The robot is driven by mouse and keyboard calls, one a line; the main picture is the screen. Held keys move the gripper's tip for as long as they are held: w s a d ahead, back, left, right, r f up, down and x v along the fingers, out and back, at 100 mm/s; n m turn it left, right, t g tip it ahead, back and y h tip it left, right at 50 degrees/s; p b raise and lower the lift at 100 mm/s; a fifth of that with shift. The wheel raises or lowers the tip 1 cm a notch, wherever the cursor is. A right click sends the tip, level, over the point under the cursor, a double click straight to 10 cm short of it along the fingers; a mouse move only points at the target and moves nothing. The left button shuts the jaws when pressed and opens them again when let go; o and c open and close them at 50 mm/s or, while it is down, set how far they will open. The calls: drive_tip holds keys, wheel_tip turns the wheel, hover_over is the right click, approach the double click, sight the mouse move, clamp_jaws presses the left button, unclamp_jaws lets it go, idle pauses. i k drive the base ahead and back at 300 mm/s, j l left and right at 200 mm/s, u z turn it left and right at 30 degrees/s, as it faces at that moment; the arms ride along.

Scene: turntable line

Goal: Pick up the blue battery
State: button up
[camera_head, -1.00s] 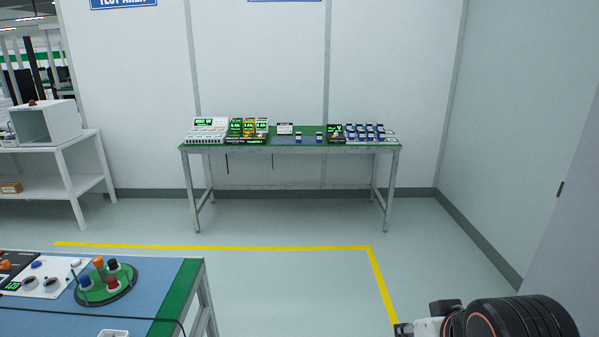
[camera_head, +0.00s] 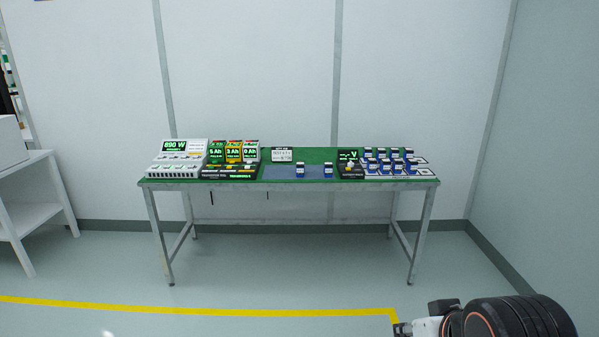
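Several small blue batteries with white parts stand on the green-topped table across the room. Two stand apart on the blue-grey mat, a left blue battery (camera_head: 300,171) and a right blue battery (camera_head: 328,171). The others form a group of blue batteries (camera_head: 388,160) at the table's right end. Which one the task means cannot be told. My gripper (camera_head: 404,329) shows only partly at the bottom right, beside my black arm link. It is far from the batteries, and its fingers are not clear enough to show whether they are open.
The table (camera_head: 290,185) also bears a white power unit (camera_head: 183,158) reading 890 W, several chargers (camera_head: 232,152), a small sign (camera_head: 289,155) and a voltage display (camera_head: 348,160). A white shelf (camera_head: 30,212) stands left. The floor before the table is clear, with a yellow line (camera_head: 200,307).

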sight(301, 165)
drive_tip(key=i+j, duration=0.2)
drive_tip(key=i, duration=0.4)
drive_tip(key=i+j, duration=0.15)
drive_tip(key=i, duration=0.45)
drive_tip(key=i+j, duration=0.2)
drive_tip(key=i, duration=0.4)
